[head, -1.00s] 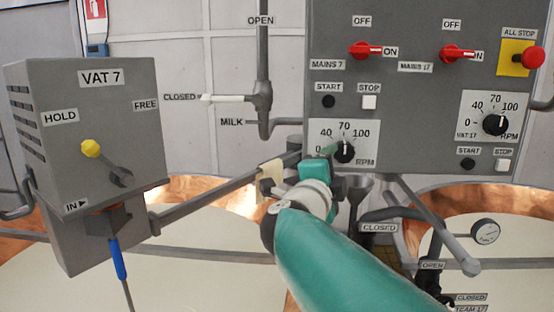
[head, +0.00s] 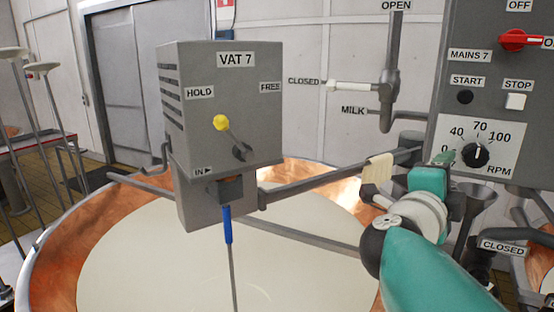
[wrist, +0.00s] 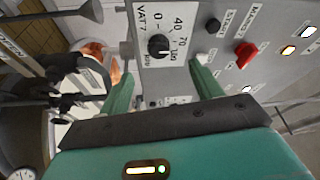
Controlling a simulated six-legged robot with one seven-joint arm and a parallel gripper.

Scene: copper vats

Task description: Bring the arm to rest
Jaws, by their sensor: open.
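My teal arm reaches in from the lower right of the head view, towards the grey control panel (head: 470,95). My gripper (head: 445,158) is at the panel's RPM dial (head: 475,155), mostly hidden behind my own wrist. In the wrist view my gripper (wrist: 164,78) has its two green fingers spread wide with nothing between them. The dial's black knob (wrist: 158,46) shows beyond the gap between the fingertips. Whether a fingertip touches the panel I cannot tell.
The grey VAT 7 box (head: 222,115) with a yellow-knobbed lever stands over a copper vat (head: 70,245) of white liquid. A pipe with a pale cloth (head: 378,168) runs close to my wrist.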

